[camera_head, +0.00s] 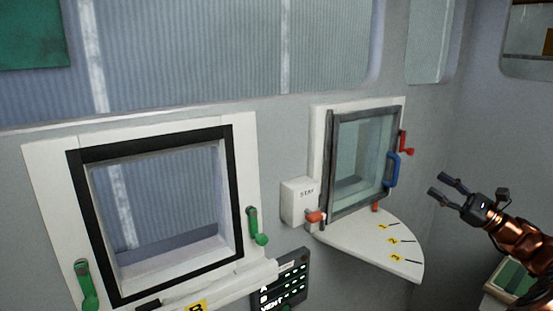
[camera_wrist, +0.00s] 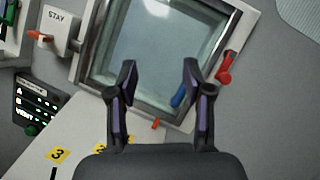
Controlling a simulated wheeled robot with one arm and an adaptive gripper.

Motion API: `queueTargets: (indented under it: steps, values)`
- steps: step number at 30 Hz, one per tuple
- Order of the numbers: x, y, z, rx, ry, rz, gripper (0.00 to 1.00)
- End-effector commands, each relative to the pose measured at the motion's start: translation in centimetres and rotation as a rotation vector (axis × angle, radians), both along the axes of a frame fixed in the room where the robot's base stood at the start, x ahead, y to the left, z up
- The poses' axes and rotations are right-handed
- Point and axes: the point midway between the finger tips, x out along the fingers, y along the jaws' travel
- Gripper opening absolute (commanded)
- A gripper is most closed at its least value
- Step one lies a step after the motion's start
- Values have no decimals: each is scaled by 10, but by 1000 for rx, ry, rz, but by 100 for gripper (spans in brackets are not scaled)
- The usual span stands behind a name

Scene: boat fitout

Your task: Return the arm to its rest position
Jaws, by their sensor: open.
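My gripper (camera_head: 446,191) is at the right in the head view, at the end of my copper-coloured arm. Its two fingers are apart with nothing between them. In the wrist view the open fingers (camera_wrist: 160,85) show in front of a small framed window (camera_wrist: 150,40). That window (camera_head: 362,160) has a grey frame and a blue handle (camera_head: 392,170), and it stands left of my gripper in the head view. My gripper appears clear of the window and its handles.
A white quarter-round shelf (camera_head: 370,245) marked 1, 2, 3 juts out below the window. Red levers (camera_head: 406,143) flank it. A STAY box (camera_head: 299,202) and a dark VENT panel (camera_head: 284,281) sit left. A larger black-framed window (camera_head: 160,215) has green levers (camera_head: 257,226).

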Motion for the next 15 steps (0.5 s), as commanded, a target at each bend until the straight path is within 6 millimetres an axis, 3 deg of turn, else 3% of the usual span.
queueTargets:
  steps: [5, 8, 15]
  values:
    - [6, 61, 15, -57, -1, 99, 50]
    - [5, 110, 24, -116, -1, 173, 50]
    - [-26, 237, 34, -310, -11, 375, 50]
